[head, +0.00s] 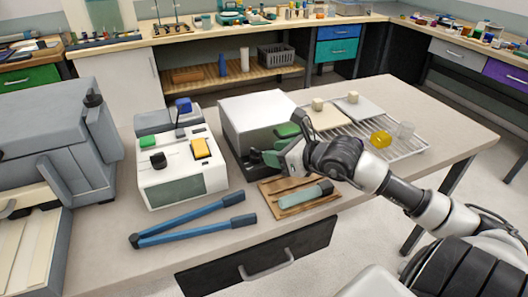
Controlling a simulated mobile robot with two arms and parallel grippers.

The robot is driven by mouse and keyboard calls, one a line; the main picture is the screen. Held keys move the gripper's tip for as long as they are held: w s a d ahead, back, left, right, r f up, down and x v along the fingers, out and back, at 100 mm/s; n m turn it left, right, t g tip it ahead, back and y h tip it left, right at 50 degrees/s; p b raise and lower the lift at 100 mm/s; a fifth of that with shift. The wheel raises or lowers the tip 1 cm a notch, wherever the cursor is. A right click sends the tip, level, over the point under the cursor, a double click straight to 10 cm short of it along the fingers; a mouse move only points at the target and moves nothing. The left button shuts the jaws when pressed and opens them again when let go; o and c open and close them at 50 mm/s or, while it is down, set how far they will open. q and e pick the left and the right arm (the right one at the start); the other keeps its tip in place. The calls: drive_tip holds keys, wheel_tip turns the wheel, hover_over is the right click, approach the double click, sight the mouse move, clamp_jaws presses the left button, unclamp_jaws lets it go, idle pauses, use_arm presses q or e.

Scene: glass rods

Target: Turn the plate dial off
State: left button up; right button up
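My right gripper (270,157) is at the front of a box-shaped unit with a pale top (262,112), reaching in from the right. Green parts show around its fingers, and I cannot tell whether they belong to the gripper or the unit. Its finger gap is not clear, so I cannot tell whether it is open or shut. No dial shows clearly on this unit; the gripper covers part of its front. A white unit (180,184) to the left carries a round black knob (158,160), a green cap and a yellow block. I cannot tell which is the plate dial. My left gripper is not in view.
Blue long-handled tongs (185,222) lie at the table's front. A wooden board (300,204) with tools lies below my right gripper. A wire rack (408,150) holds a yellow piece (381,139) and a clear glass. A large grey machine (50,135) stands left.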

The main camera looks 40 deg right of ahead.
sight(260, 152)
drive_tip(key=shift+x, duration=2.1)
drive_tip(key=c, duration=0.7)
drive_tip(key=shift+s, duration=0.15)
clamp_jaws()
